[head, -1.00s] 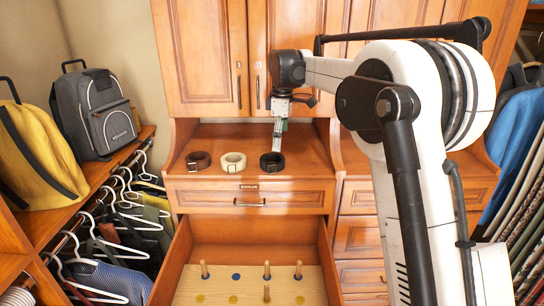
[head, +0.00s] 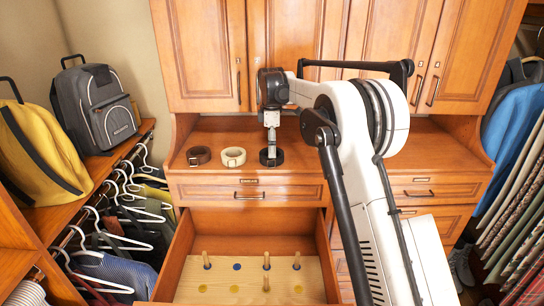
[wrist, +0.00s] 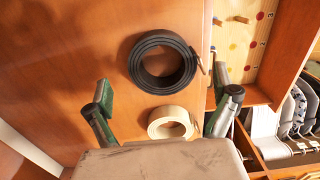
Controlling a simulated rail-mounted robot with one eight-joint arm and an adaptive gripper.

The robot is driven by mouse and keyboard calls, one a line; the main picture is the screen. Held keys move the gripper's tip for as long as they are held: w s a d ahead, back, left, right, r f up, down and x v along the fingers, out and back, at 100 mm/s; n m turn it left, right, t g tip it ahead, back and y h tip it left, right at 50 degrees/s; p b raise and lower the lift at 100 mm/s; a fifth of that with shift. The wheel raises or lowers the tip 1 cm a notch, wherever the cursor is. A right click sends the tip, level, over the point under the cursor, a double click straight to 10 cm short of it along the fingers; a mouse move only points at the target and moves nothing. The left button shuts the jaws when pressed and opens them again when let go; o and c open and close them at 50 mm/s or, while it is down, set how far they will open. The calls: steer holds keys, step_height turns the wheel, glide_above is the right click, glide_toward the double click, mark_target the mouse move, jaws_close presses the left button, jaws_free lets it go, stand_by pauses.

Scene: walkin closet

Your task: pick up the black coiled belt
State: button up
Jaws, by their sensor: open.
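The black coiled belt (head: 271,157) lies on the wooden counter, the rightmost of three coiled belts. In the wrist view it is a black ring (wrist: 163,60) beyond and between my open fingers. My gripper (head: 271,146) is above the black belt in the head view, hiding part of it. In the wrist view my gripper (wrist: 165,92) has its two green-padded fingers spread wide, with nothing between the pads. I cannot tell the exact height of the fingertips over the belt.
A cream coiled belt (head: 233,157) lies left of the black one, and a brown coiled belt (head: 198,156) farther left. Below, an open drawer (head: 210,220) holds a board with pegs (head: 267,262). Cabinet doors (head: 290,60) rise behind the counter.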

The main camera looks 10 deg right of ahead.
steer(key=shift+s+f+p, duration=0.15)
steer(key=shift+f+p, duration=0.2)
steer(key=shift+f, duration=1.45)
steer(key=shift+c, duration=0.5)
steer(key=c, duration=1.3)
steer(key=shift+r, duration=0.1)
